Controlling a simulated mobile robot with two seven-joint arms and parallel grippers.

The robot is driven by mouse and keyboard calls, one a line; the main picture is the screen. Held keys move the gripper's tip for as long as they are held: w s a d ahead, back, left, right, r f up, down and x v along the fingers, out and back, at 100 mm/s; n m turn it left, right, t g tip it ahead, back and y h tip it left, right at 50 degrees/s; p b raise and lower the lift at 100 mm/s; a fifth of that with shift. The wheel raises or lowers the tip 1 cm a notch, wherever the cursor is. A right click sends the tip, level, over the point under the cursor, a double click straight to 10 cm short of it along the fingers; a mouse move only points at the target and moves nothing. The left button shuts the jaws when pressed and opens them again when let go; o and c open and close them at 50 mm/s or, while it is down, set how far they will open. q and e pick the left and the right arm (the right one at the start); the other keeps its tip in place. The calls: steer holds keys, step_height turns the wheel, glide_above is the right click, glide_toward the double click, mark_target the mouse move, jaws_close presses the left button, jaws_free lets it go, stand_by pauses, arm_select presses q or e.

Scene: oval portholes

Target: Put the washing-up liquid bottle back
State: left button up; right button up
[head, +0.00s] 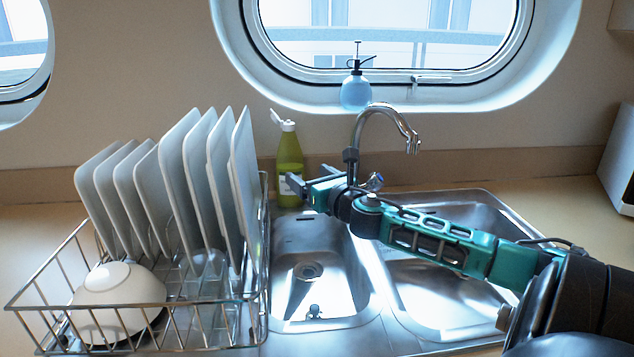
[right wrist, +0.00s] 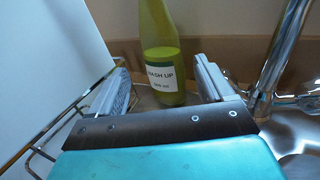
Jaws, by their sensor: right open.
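The washing-up liquid bottle (head: 289,155) is green with a white cap and stands upright behind the left sink bowl, beside the dish rack. In the right wrist view the bottle (right wrist: 160,35) shows its white "WASH UP" label, and its top is out of frame. My right gripper (head: 309,177) is open and reaches toward the bottle from the right. In the right wrist view the open fingers (right wrist: 163,80) frame the lower bottle from either side; I cannot tell whether the bottle is between the fingertips or just beyond them. My left gripper is not in view.
A wire dish rack (head: 190,305) with several plates (head: 243,175) and a bowl (head: 117,290) stands close left of the bottle. The tap (head: 381,110) rises just right of it. A blue spray bottle (head: 356,90) stands on the porthole sill.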

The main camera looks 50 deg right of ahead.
steer(key=shift+v, duration=1.2)
